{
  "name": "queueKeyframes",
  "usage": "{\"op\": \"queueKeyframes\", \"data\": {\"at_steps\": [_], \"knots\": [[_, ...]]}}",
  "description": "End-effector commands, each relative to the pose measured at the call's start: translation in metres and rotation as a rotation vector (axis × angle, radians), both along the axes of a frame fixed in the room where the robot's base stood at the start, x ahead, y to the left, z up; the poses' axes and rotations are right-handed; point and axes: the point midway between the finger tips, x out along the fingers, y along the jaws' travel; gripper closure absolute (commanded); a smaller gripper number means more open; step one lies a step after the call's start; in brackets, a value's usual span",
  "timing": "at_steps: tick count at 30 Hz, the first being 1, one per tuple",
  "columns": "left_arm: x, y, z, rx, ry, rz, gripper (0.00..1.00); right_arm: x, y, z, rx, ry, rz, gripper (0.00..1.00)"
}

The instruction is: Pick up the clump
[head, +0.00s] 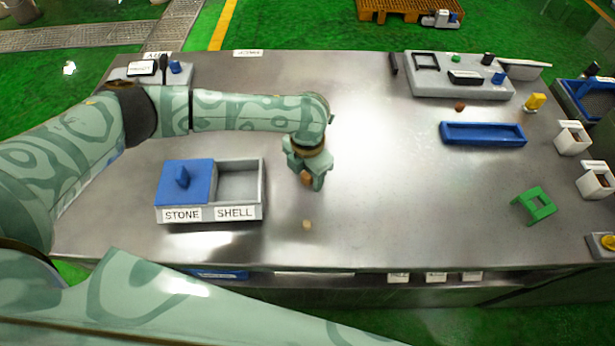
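A brown lump (306,178), which looks like the clump, shows between the fingertips of my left gripper (309,174). The gripper points down at the middle of the steel table, right of the two-part box. Its fingers partly hide the lump. I cannot tell whether they press on it or whether it is off the table. A small tan piece (306,224) lies apart on the table, nearer the front edge. Another dark brown lump (459,107) lies at the back right. My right gripper is out of view.
A grey box (238,180) labelled STONE and SHELL has a blue lid (186,181) over its STONE side; the SHELL side is open. A blue tray (483,134), a green stand (534,204) and a grey tool holder (460,85) are on the right. The table centre right is clear.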

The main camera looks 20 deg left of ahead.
Motion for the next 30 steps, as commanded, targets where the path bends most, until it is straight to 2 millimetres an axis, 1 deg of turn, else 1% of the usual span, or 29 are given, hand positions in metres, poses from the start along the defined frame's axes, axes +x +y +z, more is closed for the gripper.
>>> {"op": "queueKeyframes", "data": {"at_steps": [1,4,5,15,20,23,24,26,30], "knots": [[0.0,0.0,0.0,0.0,0.0,0.0,0.63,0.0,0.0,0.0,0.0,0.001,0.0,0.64],[0.0,0.0,0.0,0.0,0.0,0.0,0.91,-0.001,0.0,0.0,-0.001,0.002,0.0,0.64],[0.0,0.0,0.0,0.0,0.0,0.0,0.93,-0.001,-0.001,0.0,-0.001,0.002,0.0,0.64],[0.0,0.0,0.001,0.0,0.0,0.001,0.94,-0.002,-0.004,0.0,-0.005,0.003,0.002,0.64],[0.0,0.0,0.011,0.0,-0.001,0.0,0.94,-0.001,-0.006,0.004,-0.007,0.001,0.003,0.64],[0.0,0.0,0.027,-0.001,-0.002,0.001,0.94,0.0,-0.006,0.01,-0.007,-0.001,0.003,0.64],[0.001,0.001,0.035,0.0,-0.004,0.0,0.94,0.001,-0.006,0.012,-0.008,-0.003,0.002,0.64],[-0.006,-0.008,0.048,-0.002,-0.002,-0.004,0.94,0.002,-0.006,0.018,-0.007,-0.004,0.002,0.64],[-0.027,-0.029,0.085,-0.002,-0.004,-0.006,0.94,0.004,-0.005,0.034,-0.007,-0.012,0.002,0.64]]}}
